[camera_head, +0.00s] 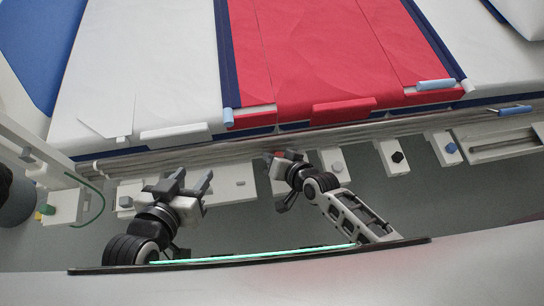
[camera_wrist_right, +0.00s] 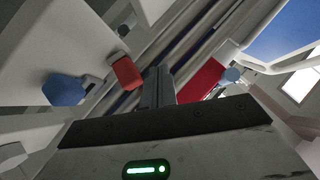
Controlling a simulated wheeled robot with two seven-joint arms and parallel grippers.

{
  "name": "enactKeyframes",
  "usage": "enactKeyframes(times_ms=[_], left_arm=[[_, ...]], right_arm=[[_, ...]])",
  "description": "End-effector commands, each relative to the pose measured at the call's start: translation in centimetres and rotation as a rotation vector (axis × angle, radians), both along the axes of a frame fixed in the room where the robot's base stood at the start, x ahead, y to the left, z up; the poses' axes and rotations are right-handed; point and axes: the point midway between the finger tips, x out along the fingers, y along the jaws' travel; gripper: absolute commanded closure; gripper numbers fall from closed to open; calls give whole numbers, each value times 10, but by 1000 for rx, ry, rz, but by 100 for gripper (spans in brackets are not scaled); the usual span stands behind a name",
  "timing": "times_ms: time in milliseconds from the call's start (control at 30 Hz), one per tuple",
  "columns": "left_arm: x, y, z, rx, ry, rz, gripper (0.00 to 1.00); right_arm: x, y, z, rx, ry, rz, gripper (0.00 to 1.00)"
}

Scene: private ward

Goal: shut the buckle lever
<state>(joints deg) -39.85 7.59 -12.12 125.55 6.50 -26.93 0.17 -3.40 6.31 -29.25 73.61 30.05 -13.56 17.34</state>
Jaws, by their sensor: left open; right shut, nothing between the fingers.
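A small red block (camera_head: 279,154) sits on a white mount at the bed's side rail in the head view. It looks like the buckle lever's end, but I cannot tell its angle. In the right wrist view a red block (camera_wrist_right: 126,73) on a pale stem shows just left of my fingers. My right gripper (camera_head: 285,163) is at this mount and partly hides it. Its fingers (camera_wrist_right: 158,88) are shut and empty, close beside the red block; contact is unclear. My left gripper (camera_head: 192,183) is open and empty, over a white plate further left.
The bed with a red panel (camera_head: 325,60) and white bedding (camera_head: 140,70) fills the back. Several white mounts with knobs, such as a dark one (camera_head: 397,157), line the rail to the right. A green cord (camera_head: 100,205) hangs at the left. A blue block (camera_wrist_right: 65,90) is left in the wrist view.

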Motion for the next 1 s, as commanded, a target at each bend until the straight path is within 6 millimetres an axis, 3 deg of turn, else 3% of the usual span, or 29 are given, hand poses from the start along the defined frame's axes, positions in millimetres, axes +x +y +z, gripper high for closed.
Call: enactKeyframes(times_ms=[700, 1000], left_arm=[[0, 0, 1, -1, 0, 1, 55], [0, 0, 14, -1, 0, 1, 55]], right_arm=[[0, 0, 0, 0, 0, 0, 100], [0, 0, 13, 0, 0, 0, 100]])
